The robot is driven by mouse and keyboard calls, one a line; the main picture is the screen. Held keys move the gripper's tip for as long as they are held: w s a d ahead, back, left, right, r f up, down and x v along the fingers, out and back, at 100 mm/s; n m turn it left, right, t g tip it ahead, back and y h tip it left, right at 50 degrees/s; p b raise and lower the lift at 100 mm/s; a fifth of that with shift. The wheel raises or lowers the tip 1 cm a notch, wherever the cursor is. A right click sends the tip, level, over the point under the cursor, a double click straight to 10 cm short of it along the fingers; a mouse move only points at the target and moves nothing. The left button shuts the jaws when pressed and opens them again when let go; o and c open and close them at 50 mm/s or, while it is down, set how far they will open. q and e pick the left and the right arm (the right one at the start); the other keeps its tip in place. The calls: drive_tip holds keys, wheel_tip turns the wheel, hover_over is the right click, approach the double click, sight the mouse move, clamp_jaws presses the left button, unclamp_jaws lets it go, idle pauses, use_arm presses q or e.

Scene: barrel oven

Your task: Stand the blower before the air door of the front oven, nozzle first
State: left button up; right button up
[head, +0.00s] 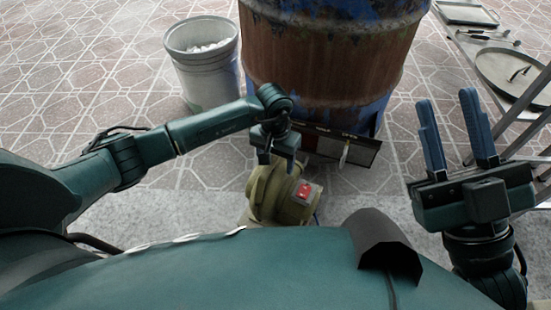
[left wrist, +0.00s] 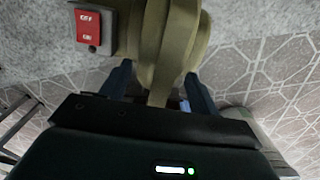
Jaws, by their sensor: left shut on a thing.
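The blower (head: 268,192), olive-yellow with a red switch, is below my left gripper (head: 277,158) in the head view. My left gripper is shut on it, and the left wrist view shows part of the blower (left wrist: 165,50) between the two fingers. Its nozzle cannot be made out. The front oven is a rusty, blue-flecked barrel (head: 325,55). At its foot is a dark panel (head: 360,152) with a pale upright handle, just beyond and right of the blower. My right gripper (head: 446,98) is open and empty at the right.
A grey metal bucket (head: 205,70) with pale contents stands left of the barrel. At the right is a metal rack (head: 470,50) with a round lid (head: 515,70), a tray and tools. Patterned paving left of the bucket is clear.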

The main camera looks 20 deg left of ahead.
use_arm(q)
drive_tip(key=shift+w+d+f+b, duration=0.15)
drive_tip(key=shift+w+f+b, duration=0.1)
drive_tip(key=shift+f+b, duration=0.3)
use_arm(e)
drive_tip(key=shift+a+f, duration=0.1)
drive_tip(key=shift+f, duration=0.7)
use_arm(q)
drive_tip(key=o, duration=1.6)
drive_tip(key=shift+s+f, duration=0.15)
drive_tip(key=shift+s+a+f, duration=0.3)
drive_tip(key=shift+f, duration=0.15)
drive_tip(key=shift+w+d+r, duration=0.1)
drive_tip(key=shift+r, duration=0.1)
wheel_tip(320, 180, up, 4)
drive_tip(key=shift+w+f+p, duration=0.15)
drive_tip(key=shift+p, duration=0.6)
wheel_tip(320, 180, up, 10)
drive_tip(key=p, duration=0.3)
drive_tip(key=shift+p, duration=0.4)
use_arm(e)
drive_tip(key=f+m+h, duration=0.1)
drive_tip(key=f+m+g+h, duration=0.1)
drive_tip(key=m+h, duration=0.1)
drive_tip(key=f+m+h, duration=0.1)
drive_tip(key=shift+s+a+f+m+h, duration=0.2)
drive_tip(key=shift+s+f+m+h, duration=0.1)
drive_tip(key=shift+m+h, duration=0.1)
use_arm(q)
drive_tip(key=shift+r, duration=0.2)
